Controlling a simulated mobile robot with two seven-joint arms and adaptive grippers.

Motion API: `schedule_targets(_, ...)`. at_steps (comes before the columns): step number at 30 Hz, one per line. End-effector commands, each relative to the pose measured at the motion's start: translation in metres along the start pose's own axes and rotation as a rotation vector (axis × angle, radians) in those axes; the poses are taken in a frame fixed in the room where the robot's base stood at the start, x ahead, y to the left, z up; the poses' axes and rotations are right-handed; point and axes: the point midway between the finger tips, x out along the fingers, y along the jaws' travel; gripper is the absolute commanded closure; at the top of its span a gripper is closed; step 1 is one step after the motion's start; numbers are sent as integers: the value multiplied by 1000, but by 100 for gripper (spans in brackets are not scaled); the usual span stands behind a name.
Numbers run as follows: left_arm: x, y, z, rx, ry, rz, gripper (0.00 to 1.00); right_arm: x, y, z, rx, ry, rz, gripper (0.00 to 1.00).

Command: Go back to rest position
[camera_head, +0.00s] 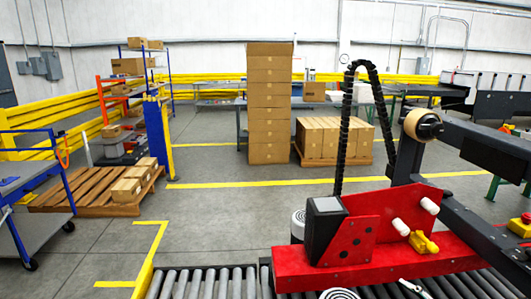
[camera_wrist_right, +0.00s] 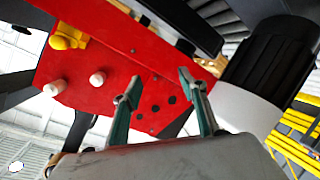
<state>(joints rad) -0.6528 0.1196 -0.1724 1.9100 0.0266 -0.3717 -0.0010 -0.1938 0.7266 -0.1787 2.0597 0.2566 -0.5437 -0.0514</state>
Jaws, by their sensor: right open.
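My right gripper (camera_wrist_right: 158,76) shows in the right wrist view with its two green-grey fingers spread apart and nothing between them. Behind the fingers is the red plate of the machine (camera_wrist_right: 100,45), with a yellow knob (camera_wrist_right: 68,37) and two white pegs. How far the fingers are from the plate I cannot tell. In the head view the red machine (camera_head: 370,262) stands at the lower right, over the roller conveyor.
The roller conveyor (camera_head: 205,284) runs along the bottom. A tall box stack (camera_head: 269,105) and a pallet of boxes (camera_head: 334,140) stand beyond open floor. A wooden pallet (camera_head: 75,190) and a blue cart (camera_head: 40,200) are at left. A black machine arm (camera_head: 460,225) crosses the right side.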

Motion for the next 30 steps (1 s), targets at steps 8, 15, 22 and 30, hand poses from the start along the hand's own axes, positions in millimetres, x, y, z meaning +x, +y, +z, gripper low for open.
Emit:
schedule_targets(8, 0, 0, 0, 0, -1, 0, 60, -41, -183, 68, 344, -144, -96, 58)
schedule_targets(15, 0, 0, 1, 0, -1, 0, 60, -89, -291, 89, 544, -259, -130, 58)
schedule_targets(22, 0, 0, 1, 0, -2, 0, 60, -105, -320, 91, 598, -294, -136, 58)
schedule_targets(30, -1, 0, 2, 0, -2, 0, 60, -104, -319, 91, 597, -294, -137, 58)
